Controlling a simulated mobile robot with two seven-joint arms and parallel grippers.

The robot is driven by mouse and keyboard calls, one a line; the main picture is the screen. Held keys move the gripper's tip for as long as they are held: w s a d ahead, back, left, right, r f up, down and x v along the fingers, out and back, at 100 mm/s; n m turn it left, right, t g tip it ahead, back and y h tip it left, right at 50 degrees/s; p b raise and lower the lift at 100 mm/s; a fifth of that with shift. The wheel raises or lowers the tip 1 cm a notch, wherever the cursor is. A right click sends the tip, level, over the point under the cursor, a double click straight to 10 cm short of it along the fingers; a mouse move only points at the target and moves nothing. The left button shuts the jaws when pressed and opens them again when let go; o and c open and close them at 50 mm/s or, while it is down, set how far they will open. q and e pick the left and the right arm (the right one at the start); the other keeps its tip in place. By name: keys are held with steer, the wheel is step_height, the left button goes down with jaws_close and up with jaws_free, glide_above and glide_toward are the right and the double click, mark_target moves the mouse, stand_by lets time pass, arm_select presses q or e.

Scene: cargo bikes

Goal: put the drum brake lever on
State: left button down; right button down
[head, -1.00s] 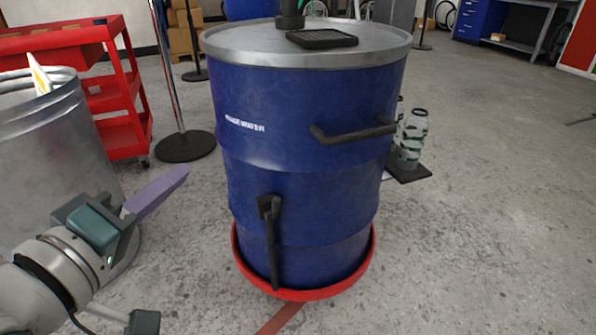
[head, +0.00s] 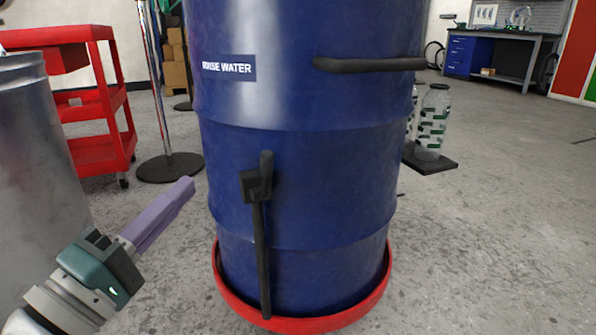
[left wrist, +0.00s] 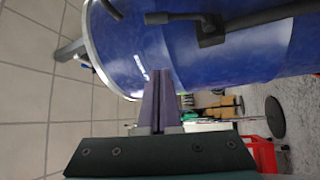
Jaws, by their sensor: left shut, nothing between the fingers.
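A blue drum (head: 310,180) labelled "RINSE WATER" stands upright in a red ring base (head: 300,324). A black lever (head: 262,260) hangs almost straight down on its front from a black pivot block (head: 256,185). Its lower end reaches the red ring. My left gripper (head: 190,186) is left of the drum with purple fingers together and empty, apart from the lever. In the left wrist view, the shut fingers (left wrist: 160,85) point toward the drum (left wrist: 185,50), and the black lever (left wrist: 265,17) lies beyond them to the upper right. My right gripper is not in view.
A grey metal barrel (head: 35,150) stands close on the left, with a red cart (head: 100,140) and a post on a round base (head: 170,167) behind. A black horizontal handle (head: 370,64) juts from the drum's upper right. Glass bottles (head: 433,125) stand behind right. Open floor lies right.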

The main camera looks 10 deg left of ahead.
mark_target(263, 178)
arm_select(q)
steer(key=w+d+r+b, duration=0.1)
steer(key=w+d+b, duration=0.4)
steer(key=w+b, duration=0.1)
steer(key=shift+x, duration=0.85)
steer(key=shift+d+f, duration=0.1)
